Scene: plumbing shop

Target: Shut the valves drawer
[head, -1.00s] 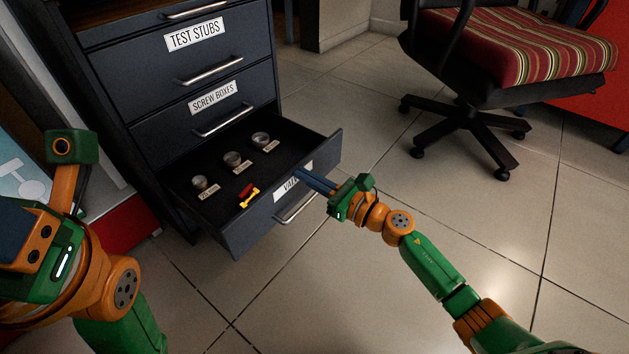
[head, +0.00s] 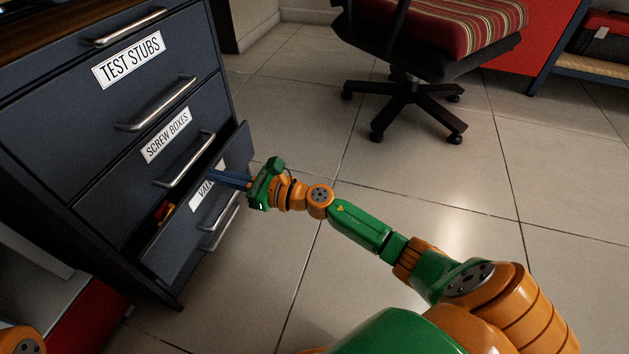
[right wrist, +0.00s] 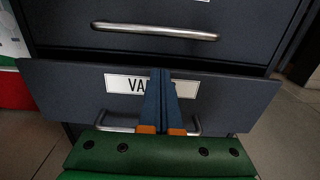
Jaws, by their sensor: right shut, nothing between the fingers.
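The valves drawer (head: 238,152) is the dark bottom drawer of the cabinet. It stands partly out, with a narrow gap behind its front. A red and yellow valve (head: 164,212) shows inside; the rest of the inside is hidden. My right gripper (head: 218,176) is shut and empty, its blue fingers pointing at the drawer front above the handle (head: 222,230). In the right wrist view, the shut fingers (right wrist: 161,74) cover part of the label (right wrist: 122,83) on the drawer front (right wrist: 235,105). They seem to be against it. My left gripper is out of view.
The screw boxes drawer (head: 133,165) and test stubs drawer (head: 60,85) above are shut. A wheeled chair (head: 410,90) with a striped seat stands behind. The tiled floor (head: 400,170) right of the cabinet is clear. A red unit (head: 85,325) is at lower left.

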